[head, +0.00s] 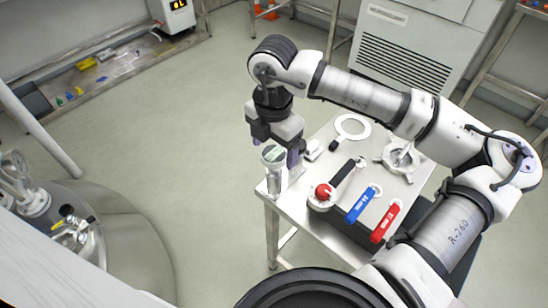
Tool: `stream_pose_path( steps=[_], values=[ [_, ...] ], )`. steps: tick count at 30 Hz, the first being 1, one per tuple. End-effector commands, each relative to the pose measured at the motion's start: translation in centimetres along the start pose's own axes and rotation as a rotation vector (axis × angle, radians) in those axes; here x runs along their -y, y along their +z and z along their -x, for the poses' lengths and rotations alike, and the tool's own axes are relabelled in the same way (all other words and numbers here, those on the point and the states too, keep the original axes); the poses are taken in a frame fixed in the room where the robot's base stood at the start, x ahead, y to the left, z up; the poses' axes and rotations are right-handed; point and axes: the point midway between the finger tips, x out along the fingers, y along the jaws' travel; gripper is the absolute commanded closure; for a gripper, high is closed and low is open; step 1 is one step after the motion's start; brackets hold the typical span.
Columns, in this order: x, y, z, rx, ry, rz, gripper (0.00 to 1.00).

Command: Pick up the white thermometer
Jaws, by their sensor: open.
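A white upright thing with a round head, a small greenish display and a clear lower part (273,172) stands at the left corner of the metal table (305,185). It may be the white thermometer, but I cannot tell for certain. A small white block (313,149) lies just right of my gripper. My gripper (276,150) is open and points down over that table corner. Its dark fingers appear on either side of the upright thing's head. I cannot tell whether they touch it, and nothing is clearly held.
On the table are a dark box with a red knob (323,191), a blue handle (360,205) and a red handle (385,222), a white ring with a dark handle (352,127), and a white fitting (402,156). A tank (75,240) stands lower left. Open floor lies between.

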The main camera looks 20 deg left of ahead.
Motion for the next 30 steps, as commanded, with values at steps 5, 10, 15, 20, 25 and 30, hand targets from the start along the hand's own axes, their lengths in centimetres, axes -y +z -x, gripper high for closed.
stream_pose_path(
  steps=[5,10,15,20,25,30],
  values=[
    [-0.1,0.2,-1.8,-0.005,-0.001,0.0,0.21],
    [-0.2,0.3,-4.2,-0.003,0.0,0.002,0.21],
    [-0.2,0.3,-5.0,-0.001,0.001,0.002,0.21],
    [-0.2,0.4,-5.0,-0.001,0.001,0.002,0.23],
    [-0.2,0.4,-5.0,-0.001,0.001,0.002,0.45],
    [-0.2,0.4,-5.0,-0.001,0.0,0.001,0.67]
  ],
)
